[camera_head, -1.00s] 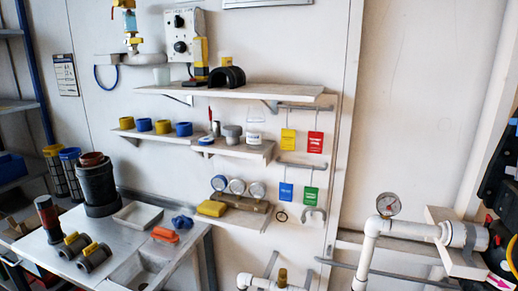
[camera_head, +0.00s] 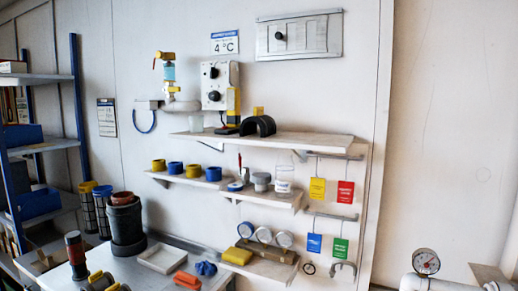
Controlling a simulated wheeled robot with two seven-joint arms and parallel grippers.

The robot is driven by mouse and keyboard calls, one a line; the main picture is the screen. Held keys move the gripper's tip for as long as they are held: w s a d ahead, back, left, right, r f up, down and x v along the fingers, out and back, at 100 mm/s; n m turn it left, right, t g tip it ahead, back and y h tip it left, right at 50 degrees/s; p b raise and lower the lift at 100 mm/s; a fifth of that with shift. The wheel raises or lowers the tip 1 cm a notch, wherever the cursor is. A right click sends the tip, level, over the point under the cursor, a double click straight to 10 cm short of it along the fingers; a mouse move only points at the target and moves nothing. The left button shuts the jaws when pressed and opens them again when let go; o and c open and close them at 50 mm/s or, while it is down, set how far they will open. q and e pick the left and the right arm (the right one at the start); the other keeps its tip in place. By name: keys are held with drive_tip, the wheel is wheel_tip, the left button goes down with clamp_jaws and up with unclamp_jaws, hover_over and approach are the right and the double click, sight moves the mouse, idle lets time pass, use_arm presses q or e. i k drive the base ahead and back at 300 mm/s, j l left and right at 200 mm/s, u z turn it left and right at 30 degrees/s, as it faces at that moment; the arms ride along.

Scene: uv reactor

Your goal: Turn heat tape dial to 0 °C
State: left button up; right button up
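A light grey control box (camera_head: 224,78) is fixed to the wall above the top shelf, with two dark round knobs on its front, an upper knob (camera_head: 213,72) and a lower knob (camera_head: 213,96). Their markings are too small to read, so I cannot tell which is the heat tape dial or where it points. A wall sign (camera_head: 224,43) above the box reads 4 °C. Neither of my grippers is in view.
The wooden top shelf (camera_head: 290,140) juts out below. A grey panel (camera_head: 299,36) hangs to the right.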

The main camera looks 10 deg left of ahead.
sight(215, 96)
drive_tip(key=i+j, duration=0.15)
drive_tip(key=j, duration=0.3)
drive_tip(key=i+j, duration=0.1)
drive_tip(key=j, duration=0.35)
drive_tip(key=i+j, duration=0.15)
drive_tip(key=j, duration=0.3)
drive_tip(key=i+j, duration=0.1)
drive_tip(key=j, duration=0.35)
drive_tip(key=i+j, duration=0.15)
drive_tip(key=j, duration=0.3)
drive_tip(key=i+j, duration=0.15)
drive_tip(key=j, duration=0.3)
